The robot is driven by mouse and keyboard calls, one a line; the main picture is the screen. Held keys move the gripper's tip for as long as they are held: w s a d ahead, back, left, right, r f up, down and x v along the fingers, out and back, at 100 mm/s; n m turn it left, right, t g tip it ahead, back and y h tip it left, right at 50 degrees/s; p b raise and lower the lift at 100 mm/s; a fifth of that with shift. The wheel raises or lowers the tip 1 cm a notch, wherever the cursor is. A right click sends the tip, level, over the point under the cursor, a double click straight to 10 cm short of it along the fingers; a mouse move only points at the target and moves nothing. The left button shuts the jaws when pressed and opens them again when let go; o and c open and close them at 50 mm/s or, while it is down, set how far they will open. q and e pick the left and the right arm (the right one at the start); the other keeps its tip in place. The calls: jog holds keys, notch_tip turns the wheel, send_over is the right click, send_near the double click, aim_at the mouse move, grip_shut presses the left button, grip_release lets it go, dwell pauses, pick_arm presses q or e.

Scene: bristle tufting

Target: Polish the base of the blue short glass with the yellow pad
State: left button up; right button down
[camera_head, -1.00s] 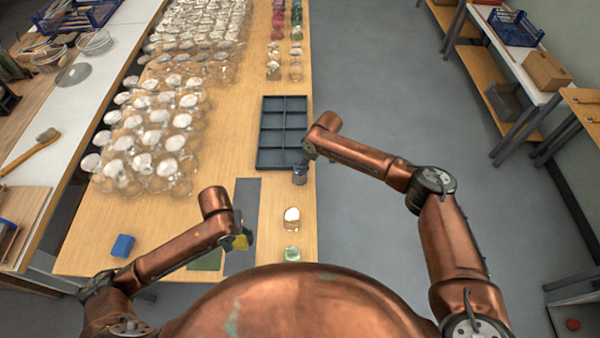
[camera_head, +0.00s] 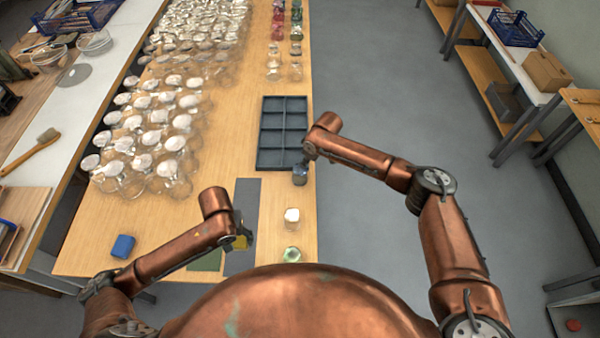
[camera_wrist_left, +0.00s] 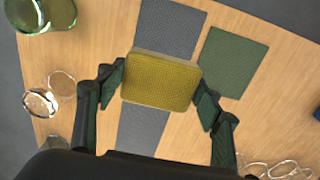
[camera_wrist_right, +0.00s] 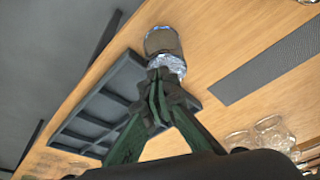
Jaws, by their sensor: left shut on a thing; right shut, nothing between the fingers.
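The yellow pad (camera_wrist_left: 160,80) sits between the fingers of my left gripper (camera_wrist_left: 158,92), which is shut on it. In the head view the pad (camera_head: 241,242) shows above the grey strip, partly hidden by the arm. The blue short glass (camera_head: 300,176) is at the right side of the table, just below the tray. In the right wrist view the glass (camera_wrist_right: 162,41) lies just beyond the fingertips of my right gripper (camera_wrist_right: 160,82). That gripper is shut with nothing between its fingers. Whether the fingertips touch the glass I cannot tell.
A dark compartment tray (camera_head: 283,148) lies beyond the glass. A grey strip (camera_head: 245,200) and a green mat (camera_wrist_left: 232,62) lie on the table. A clear glass (camera_head: 292,216) and green glass (camera_head: 292,254) stand near the front. A blue block (camera_head: 122,246) lies left; many clear glasses (camera_head: 150,140) crowd behind.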

pick_arm(q)
jog(key=shift+f, duration=0.3)
pick_arm(e)
jog(key=shift+f, duration=0.6)
pick_arm(q)
jog(key=shift+r+p, duration=2.25)
jog(key=shift+r, duration=0.45)
pick_arm(e)
jog(key=shift+r, duration=3.05)
pick_arm(q)
jog(key=shift+f, duration=0.1)
